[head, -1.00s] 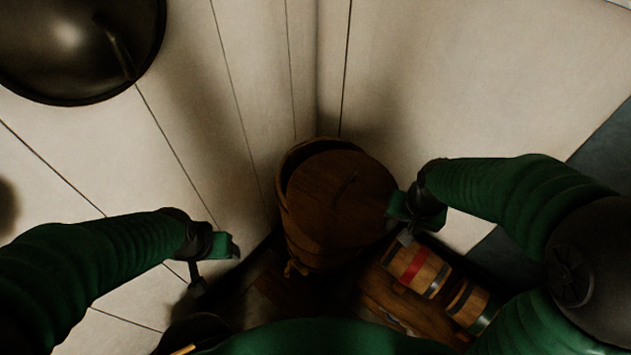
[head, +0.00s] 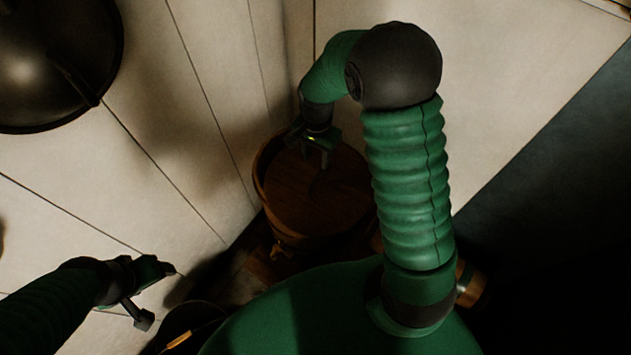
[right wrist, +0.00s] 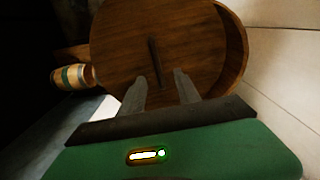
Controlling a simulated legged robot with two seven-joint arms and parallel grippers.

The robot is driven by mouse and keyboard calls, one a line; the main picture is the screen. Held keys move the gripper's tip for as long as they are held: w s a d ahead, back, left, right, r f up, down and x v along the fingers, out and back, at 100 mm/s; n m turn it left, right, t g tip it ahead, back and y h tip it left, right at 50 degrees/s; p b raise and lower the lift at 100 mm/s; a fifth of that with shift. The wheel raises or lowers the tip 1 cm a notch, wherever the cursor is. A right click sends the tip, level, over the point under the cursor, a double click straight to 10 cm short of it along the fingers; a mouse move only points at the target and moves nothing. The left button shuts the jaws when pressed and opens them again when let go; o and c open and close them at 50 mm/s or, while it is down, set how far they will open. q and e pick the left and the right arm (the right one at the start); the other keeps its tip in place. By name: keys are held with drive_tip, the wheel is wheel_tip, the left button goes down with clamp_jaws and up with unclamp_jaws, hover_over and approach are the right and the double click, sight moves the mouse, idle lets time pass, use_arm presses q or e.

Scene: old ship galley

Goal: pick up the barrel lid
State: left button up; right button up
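The barrel lid (head: 305,205) is a round dark wooden disc lying on the wooden barrel (head: 262,168) in the corner. In the right wrist view the lid (right wrist: 195,45) has a thin dark bar-shaped handle (right wrist: 153,50) and sits off-centre, leaving a gap inside the barrel's rim (right wrist: 237,45). My right gripper (head: 315,158) is above the far part of the lid, pointing down. In the right wrist view its fingers (right wrist: 160,88) are apart with nothing between them, and the handle lies just beyond their tips. My left gripper (head: 160,296) is open and empty at lower left, away from the barrel.
Pale plank walls meet behind the barrel. A large dark round pan (head: 50,60) hangs at upper left.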

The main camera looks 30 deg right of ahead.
sight(319, 174)
drive_tip(key=f, duration=0.7)
drive_tip(key=d+f+p, duration=0.1)
drive_tip(key=f, duration=0.2)
drive_tip(key=shift+s+f, duration=0.15)
drive_tip(key=shift+s, duration=0.1)
drive_tip(key=shift+w+a+f, duration=0.1)
drive_tip(key=shift+w+f, duration=0.05)
drive_tip(key=shift+f, duration=0.15)
drive_tip(key=shift+a+r, duration=0.1)
drive_tip(key=c, duration=0.7)
clamp_jaws()
